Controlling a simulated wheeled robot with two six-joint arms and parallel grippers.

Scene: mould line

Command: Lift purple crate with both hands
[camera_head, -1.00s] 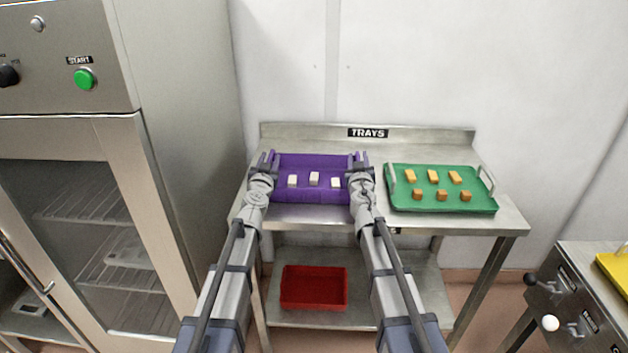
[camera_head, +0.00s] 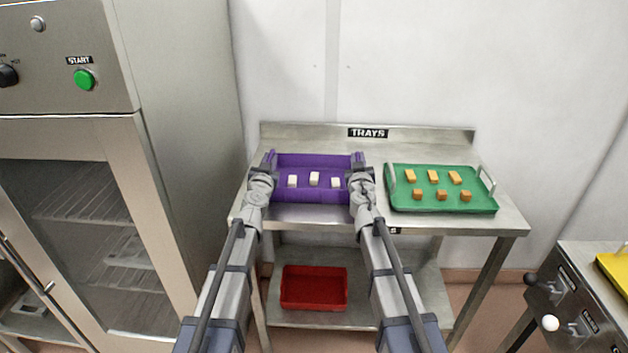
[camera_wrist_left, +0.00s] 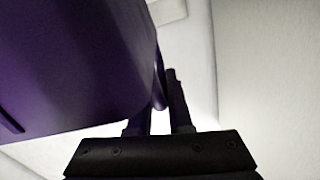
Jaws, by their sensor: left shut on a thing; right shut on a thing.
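The purple crate (camera_head: 312,196) is at the left part of the steel table, with several white blocks (camera_head: 315,179) inside it. My left gripper (camera_head: 268,160) is shut on the crate's left wall. The left wrist view shows the crate's purple side (camera_wrist_left: 75,60) close up, with its edge between the fingers (camera_wrist_left: 165,105) of my left gripper. My right gripper (camera_head: 358,160) is shut on the crate's right wall. The crate looks level. Its underside is hidden, so I cannot tell whether it touches the table.
A green tray (camera_head: 400,207) with several orange-brown blocks stands close to the right on the same table (camera_head: 300,217). A red crate (camera_head: 313,304) sits on the lower shelf. A steel cabinet (camera_head: 190,130) stands at the left. The wall is behind the table.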

